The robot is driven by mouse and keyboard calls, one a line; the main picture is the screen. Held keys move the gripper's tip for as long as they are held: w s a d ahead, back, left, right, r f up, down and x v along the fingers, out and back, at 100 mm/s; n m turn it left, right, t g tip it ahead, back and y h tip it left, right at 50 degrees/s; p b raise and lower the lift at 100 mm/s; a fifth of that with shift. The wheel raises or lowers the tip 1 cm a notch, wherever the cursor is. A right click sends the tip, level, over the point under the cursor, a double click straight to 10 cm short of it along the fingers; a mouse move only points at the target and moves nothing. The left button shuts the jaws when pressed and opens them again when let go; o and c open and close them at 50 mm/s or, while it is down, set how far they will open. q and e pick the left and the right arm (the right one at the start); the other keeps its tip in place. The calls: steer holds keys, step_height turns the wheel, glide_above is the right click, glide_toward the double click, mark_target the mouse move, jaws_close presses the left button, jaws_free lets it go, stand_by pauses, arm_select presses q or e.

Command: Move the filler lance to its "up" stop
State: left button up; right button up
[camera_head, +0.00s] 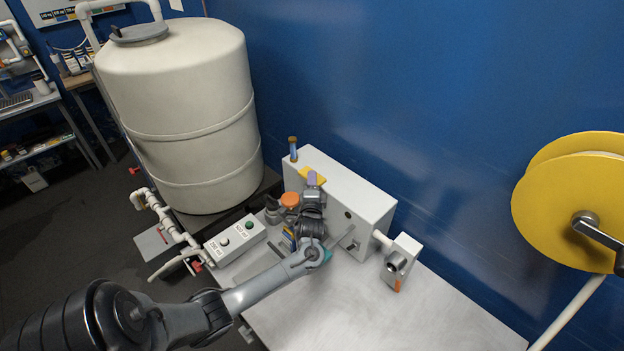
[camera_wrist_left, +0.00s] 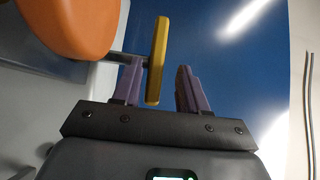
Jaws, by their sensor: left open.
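A white box unit (camera_head: 345,190) stands against the blue wall on a grey bench. A yellow bar handle (camera_head: 311,174) sticks out from its front side; I take it as the filler lance's handle, though the lance itself is not clear. My left gripper (camera_head: 312,180) is at this handle, with purple fingers. In the left wrist view the yellow handle (camera_wrist_left: 157,60) lies between the open fingers, close to the left one and apart from the right one. A dark stem runs from it toward the left. My arm hides part of the unit's front. My right gripper is not seen.
An orange knob (camera_head: 290,200) sits close left of my gripper and looms in the left wrist view (camera_wrist_left: 75,25). A blue rod with a brown top (camera_head: 292,148) stands behind. A button box (camera_head: 235,238), a large white tank (camera_head: 185,110) and a yellow reel (camera_head: 570,200) surround. The bench's right front (camera_head: 390,325) is clear.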

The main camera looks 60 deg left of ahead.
arm_select(q)
steer(key=v, duration=0.8)
steer(key=shift+s+d, duration=0.15)
steer(key=shift+d, duration=0.15)
